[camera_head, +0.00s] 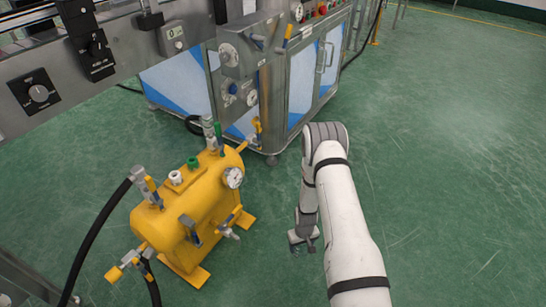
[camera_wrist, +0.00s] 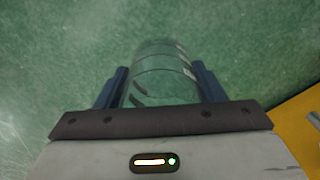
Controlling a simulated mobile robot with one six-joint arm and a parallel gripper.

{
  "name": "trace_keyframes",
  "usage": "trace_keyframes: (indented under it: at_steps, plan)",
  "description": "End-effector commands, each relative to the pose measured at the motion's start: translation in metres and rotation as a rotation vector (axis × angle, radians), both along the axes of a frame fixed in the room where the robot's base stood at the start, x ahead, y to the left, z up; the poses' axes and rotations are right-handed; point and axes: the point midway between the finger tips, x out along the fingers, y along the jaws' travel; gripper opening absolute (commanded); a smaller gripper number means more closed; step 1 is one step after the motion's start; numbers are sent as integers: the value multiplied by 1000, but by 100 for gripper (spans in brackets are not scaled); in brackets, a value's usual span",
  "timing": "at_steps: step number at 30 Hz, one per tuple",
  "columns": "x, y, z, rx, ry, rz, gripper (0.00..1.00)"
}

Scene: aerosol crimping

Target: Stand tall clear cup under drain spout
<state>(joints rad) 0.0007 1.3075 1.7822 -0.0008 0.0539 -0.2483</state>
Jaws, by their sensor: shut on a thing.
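My gripper (camera_head: 303,245) hangs low over the green floor, to the right of the yellow tank. In the wrist view its two dark fingers are closed on either side of the tall clear cup (camera_wrist: 160,75). The cup is see-through, with thin dark lines around it and small pale marks at its right. In the head view the cup is too small to make out. A small metal valve with a spout (camera_head: 229,232) sits low on the tank's right side, a short way left of my gripper. I cannot tell for sure that it is the drain spout.
The yellow tank (camera_head: 190,215) has a gauge, several valves, black hoses and yellow feet. Its yellow edge also shows at the wrist view's right (camera_wrist: 300,125). A steel machine (camera_head: 300,85) stands behind. The floor (camera_head: 450,150) to the right is clear.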

Motion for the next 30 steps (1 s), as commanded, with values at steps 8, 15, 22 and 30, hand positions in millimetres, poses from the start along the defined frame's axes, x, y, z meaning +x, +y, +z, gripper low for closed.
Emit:
trace_keyframes:
  at_steps: [8,15,22,30]
  plan:
    - [40,0,93,0,-11,-53,41]
    - [60,1,197,0,-11,-115,41]
    - [58,1,294,0,-10,-174,41]
    - [39,2,382,0,-7,-230,41]
